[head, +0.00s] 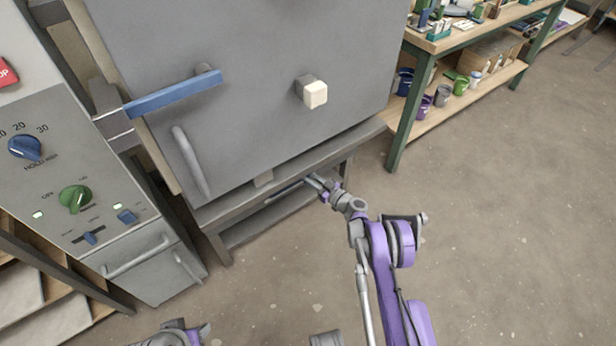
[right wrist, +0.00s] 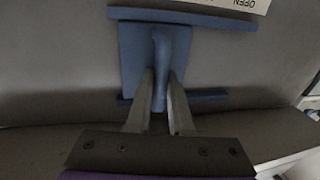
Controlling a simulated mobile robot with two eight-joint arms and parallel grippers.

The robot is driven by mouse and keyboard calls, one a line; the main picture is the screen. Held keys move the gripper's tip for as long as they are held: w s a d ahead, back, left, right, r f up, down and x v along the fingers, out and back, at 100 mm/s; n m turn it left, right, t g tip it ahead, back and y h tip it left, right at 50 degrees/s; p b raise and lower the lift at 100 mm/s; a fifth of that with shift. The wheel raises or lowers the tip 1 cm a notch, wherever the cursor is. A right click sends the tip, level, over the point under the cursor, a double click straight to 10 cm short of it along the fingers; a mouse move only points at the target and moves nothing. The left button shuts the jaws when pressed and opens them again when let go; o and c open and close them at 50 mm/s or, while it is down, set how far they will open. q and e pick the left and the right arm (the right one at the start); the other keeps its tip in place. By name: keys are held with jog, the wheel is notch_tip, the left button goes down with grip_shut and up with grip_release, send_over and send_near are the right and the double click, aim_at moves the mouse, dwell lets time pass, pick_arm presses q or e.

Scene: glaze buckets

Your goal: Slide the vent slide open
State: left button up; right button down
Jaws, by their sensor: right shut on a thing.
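The vent slide (right wrist: 132,55) is a blue plate with an upright blue handle (right wrist: 160,60), set between two blue rails on a grey panel in the right wrist view. My right gripper (right wrist: 160,78) has one finger on each side of the handle and is shut on it. In the head view my right gripper (head: 316,183) reaches in low at the front of the grey kiln (head: 250,70), below its door. The slide is too small and covered to make out clearly there. My left gripper does not show; only a bit of my left arm is at the bottom edge.
A white label reading OPEN (right wrist: 235,3) sits upside down above the upper rail. A control panel (head: 60,170) with knobs stands left of the kiln. A workbench (head: 455,60) with pots and buckets is at the upper right. The floor (head: 510,220) at right is clear.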

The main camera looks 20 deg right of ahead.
dwell(0.4)
jog(key=s+a, duration=0.1)
jog(key=a, duration=0.1)
jog(key=s+a, duration=0.1)
jog(key=a, duration=0.4)
jog(key=shift+s+a, duration=0.35)
jog(key=shift+s, duration=0.05)
jog(key=c, duration=0.8)
grip_release()
jog(key=p+v, duration=0.2)
jog(key=v, duration=0.9)
jog(key=shift+f, duration=0.1)
